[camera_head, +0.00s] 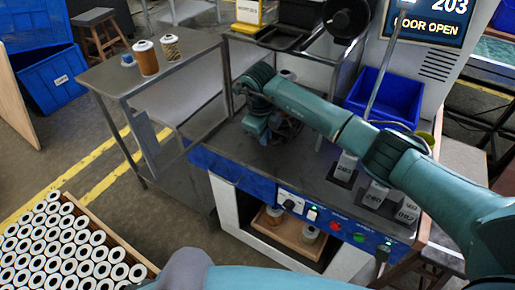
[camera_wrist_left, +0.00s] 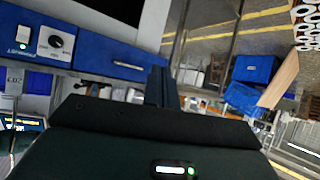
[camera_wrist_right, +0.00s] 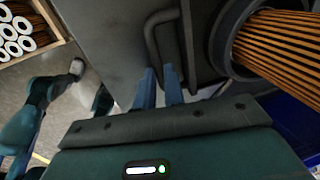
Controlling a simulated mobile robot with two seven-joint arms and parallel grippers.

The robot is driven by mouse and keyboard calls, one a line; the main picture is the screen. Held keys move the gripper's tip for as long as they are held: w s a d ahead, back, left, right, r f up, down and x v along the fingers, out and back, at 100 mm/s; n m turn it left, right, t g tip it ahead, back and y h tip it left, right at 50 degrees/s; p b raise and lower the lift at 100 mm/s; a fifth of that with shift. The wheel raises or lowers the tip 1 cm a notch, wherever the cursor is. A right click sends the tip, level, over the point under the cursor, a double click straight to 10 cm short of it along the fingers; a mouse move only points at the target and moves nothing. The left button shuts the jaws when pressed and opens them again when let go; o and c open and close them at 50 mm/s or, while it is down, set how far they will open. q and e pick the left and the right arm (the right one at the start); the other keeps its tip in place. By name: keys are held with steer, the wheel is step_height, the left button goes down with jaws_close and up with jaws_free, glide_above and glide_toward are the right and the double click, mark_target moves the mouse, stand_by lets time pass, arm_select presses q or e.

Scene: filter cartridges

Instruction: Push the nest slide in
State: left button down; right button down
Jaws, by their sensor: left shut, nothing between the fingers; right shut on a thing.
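The nest slide's dark U-shaped handle (camera_wrist_right: 150,42) shows in the right wrist view, on a grey plate. My right gripper (camera_wrist_right: 160,85) has its blue fingers at the handle and is shut on it. An orange pleated filter cartridge (camera_wrist_right: 275,50) stands in a dark round nest beside the handle. In the head view my right arm reaches over the bench, and my right gripper (camera_head: 258,128) is low at its left part; the arm hides most of the slide. My left gripper (camera_wrist_left: 160,85) is shut and empty, away from the slide in front of the bench's blue front.
The bench (camera_head: 305,182) has a control panel and a lower bay with filters. A blue bin (camera_head: 385,98) stands behind my right arm. A side table (camera_head: 165,72) holds two filters. A crate of white-ended filters (camera_head: 60,240) is at lower left. The screen reads DOOR OPEN.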

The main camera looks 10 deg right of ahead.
steer(key=w+d, duration=0.1)
steer(key=b, duration=0.1)
steer(key=w+d, duration=0.1)
steer(key=shift+w+d+f+b, duration=0.25)
steer(key=shift+w+d+b, duration=0.1)
steer(key=shift+w+d+r, duration=0.2)
steer(key=shift+w+d, duration=0.1)
arm_select(q)
steer(key=shift+w+d+f+h, duration=0.1)
steer(key=shift+d+f+h, duration=0.25)
steer(key=shift+d, duration=0.2)
arm_select(e)
steer(key=c, duration=1.5)
jaws_free()
arm_select(q)
steer(key=shift+a, duration=0.2)
